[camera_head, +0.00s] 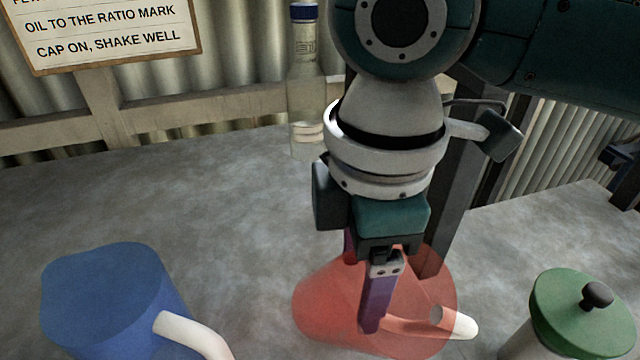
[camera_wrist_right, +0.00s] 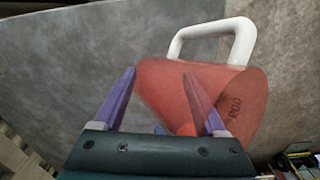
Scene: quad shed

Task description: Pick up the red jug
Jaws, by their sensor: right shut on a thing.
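The red jug (camera_head: 325,305) is a see-through tapered vessel at the front middle of the head view, with a white end piece (camera_head: 462,325) at its right. In the right wrist view the jug (camera_wrist_right: 235,95) lies across the picture, its white handle (camera_wrist_right: 240,40) beyond it and dark lettering on its side. My right gripper (camera_head: 362,290) comes down from above with its purple fingers at the jug. It is shut on the jug, and both fingers (camera_wrist_right: 160,75) show in the wrist view. Whether the jug touches the bench is unclear. My left gripper is not in view.
A blue jug (camera_head: 105,300) with a white handle stands at left. A green-lidded container (camera_head: 580,315) stands close at right. A clear bottle (camera_head: 305,90) with a blue cap stands at the back by the wall. The grey bench (camera_head: 220,200) is bare between them.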

